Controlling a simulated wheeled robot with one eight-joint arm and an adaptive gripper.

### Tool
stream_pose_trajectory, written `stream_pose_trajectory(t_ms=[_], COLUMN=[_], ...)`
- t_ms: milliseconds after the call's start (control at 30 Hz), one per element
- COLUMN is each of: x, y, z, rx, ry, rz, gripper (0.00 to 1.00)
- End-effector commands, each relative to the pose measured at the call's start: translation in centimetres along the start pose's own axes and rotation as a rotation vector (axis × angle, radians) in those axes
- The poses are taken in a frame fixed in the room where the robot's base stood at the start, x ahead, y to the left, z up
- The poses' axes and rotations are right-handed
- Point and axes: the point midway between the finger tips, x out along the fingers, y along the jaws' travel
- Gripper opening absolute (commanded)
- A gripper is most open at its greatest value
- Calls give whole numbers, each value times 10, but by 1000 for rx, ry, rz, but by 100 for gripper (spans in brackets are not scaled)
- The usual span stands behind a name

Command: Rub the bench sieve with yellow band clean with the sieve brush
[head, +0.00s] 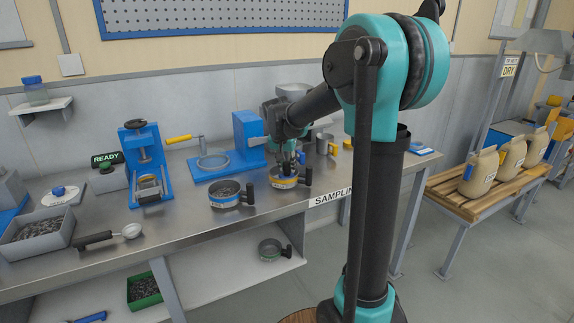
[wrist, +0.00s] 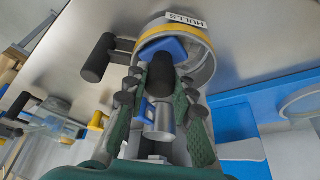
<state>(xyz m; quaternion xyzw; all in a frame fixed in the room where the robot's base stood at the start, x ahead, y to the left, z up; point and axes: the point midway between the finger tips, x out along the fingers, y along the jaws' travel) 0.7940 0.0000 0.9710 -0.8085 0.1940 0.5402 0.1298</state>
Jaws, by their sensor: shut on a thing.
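The bench sieve with yellow band (head: 283,184) stands on the steel bench, its black side handle pointing right in the head view. It also shows at the top of the wrist view (wrist: 204,37), beside a HULLS label. My gripper (head: 287,168) points down over this sieve. In the wrist view my gripper (wrist: 160,88) is shut on the sieve brush, with its black handle (wrist: 161,72) between the fingers. The brush's blue head (wrist: 163,47) is inside the sieve's rim. Whether the bristles touch the mesh is hidden.
A second sieve with a blue band (head: 224,201) holds dark grains just left. A scoop (head: 130,230), a grey tray (head: 40,230) and blue bench devices (head: 146,165) stand farther left. A metal mug (head: 323,144) is behind right. Some bare bench lies in front.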

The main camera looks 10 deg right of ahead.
Motion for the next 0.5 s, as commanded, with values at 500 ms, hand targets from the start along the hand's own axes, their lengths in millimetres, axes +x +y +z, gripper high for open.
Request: stream_pose_trajectory(t_ms=[500], x=[9], y=[0], z=[4], rx=[0], ry=[0], rz=[0], gripper=[0])
